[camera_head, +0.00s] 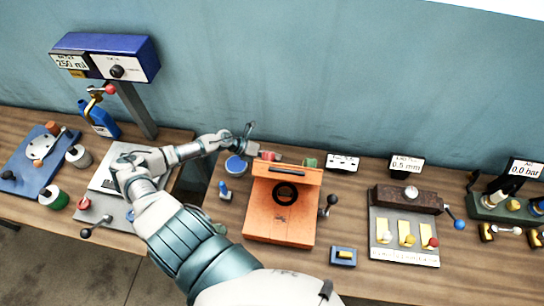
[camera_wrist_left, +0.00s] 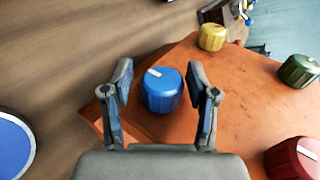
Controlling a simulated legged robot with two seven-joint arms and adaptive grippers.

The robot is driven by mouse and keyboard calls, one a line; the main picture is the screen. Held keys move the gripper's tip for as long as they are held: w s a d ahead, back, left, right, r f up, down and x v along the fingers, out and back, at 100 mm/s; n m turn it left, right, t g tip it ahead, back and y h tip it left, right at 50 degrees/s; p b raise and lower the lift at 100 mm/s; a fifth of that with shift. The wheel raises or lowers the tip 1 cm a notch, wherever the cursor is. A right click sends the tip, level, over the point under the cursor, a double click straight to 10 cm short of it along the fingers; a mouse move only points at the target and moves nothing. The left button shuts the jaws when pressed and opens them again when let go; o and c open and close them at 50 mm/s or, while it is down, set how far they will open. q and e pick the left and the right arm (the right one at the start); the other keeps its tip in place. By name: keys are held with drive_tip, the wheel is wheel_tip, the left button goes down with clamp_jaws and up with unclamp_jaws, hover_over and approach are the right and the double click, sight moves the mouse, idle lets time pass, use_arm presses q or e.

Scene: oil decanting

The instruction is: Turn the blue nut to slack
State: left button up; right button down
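The blue nut (camera_wrist_left: 162,92) is a ridged round cap with a pale stripe on its top. In the left wrist view it sits near the edge of an orange housing (camera_wrist_left: 225,95). My left gripper (camera_wrist_left: 158,70) is open, with one finger on each side of the nut and visible gaps between. In the head view my left gripper (camera_head: 248,135) is at the back left corner of the orange housing (camera_head: 282,215), and I cannot make out the blue nut there. My right gripper is in neither view.
Yellow (camera_wrist_left: 212,37), green (camera_wrist_left: 299,71) and red (camera_wrist_left: 294,158) nuts stand on the same housing. A blue round lid (camera_head: 236,166) is left of it. A crank with a black knob (camera_head: 331,200) is on its right side. The wall (camera_head: 330,80) is close behind.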

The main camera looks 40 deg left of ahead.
use_arm(q)
drive_tip(key=shift+a, duration=0.15)
drive_tip(key=v, duration=1.2)
drive_tip(key=shift+f, duration=0.15)
drive_tip(key=shift+w+a, duration=0.1)
idle(0.5)
